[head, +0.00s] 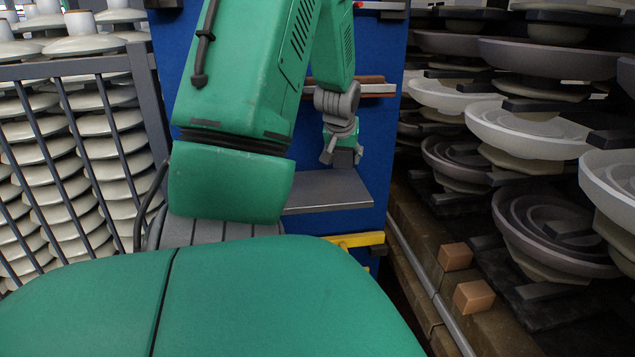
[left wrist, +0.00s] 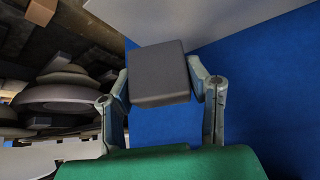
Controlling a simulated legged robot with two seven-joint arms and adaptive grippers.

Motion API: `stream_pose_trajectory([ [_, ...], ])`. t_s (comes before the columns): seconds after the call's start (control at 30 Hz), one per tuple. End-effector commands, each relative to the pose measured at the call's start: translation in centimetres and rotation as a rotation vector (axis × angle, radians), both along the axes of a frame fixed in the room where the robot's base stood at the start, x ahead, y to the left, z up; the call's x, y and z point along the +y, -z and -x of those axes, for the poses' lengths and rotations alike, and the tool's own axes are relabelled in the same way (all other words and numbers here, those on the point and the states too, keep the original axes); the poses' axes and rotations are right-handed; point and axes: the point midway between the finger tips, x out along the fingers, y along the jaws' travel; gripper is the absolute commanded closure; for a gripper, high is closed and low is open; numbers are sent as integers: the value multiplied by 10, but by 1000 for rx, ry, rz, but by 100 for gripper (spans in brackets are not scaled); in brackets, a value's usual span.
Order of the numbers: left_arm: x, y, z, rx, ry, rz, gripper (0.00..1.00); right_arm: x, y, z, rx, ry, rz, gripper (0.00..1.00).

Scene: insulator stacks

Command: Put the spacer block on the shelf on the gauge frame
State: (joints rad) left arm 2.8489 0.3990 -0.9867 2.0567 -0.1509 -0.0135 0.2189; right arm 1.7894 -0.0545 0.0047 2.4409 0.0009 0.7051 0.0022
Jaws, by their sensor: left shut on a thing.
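The spacer block (left wrist: 158,75) is a dark grey block held between the two fingertips of my left gripper (left wrist: 161,82) in the left wrist view. In the head view, my left gripper (head: 341,150) points down over a grey shelf (head: 325,192) on a blue panel. The dark block (head: 347,158) shows small below the fingers, near the shelf's back part; whether it touches the shelf I cannot tell. A yellow piece (head: 360,239) shows below the shelf, mostly behind my green body; I cannot tell if it is the gauge frame. My right gripper is not in view.
The blue panel (head: 385,150) stands behind the shelf. A higher ledge (head: 375,88) carries a brown bar. Insulator stacks stand behind a dark railing (head: 75,70) at left and on racks (head: 530,130) at right. Two tan blocks (head: 473,296) lie at lower right.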

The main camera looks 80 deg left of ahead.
Motion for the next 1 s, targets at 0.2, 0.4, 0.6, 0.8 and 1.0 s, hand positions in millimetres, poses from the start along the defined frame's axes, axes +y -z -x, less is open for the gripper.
stream_pose_trajectory([
  [0.2, -1, 40, 1, 2, 0, 1, 98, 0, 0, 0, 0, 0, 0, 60],
  [0.4, -2, 54, 1, 1, 2, 0, 98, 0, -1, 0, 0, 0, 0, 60],
  [0.6, -2, 81, 1, 3, 1, 1, 98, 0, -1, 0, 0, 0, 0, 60],
  [0.8, -1, 83, 0, -2, 2, -1, 98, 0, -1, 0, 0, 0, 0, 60],
  [1.0, -2, 84, 1, -1, 1, -1, 36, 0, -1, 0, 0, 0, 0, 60],
])
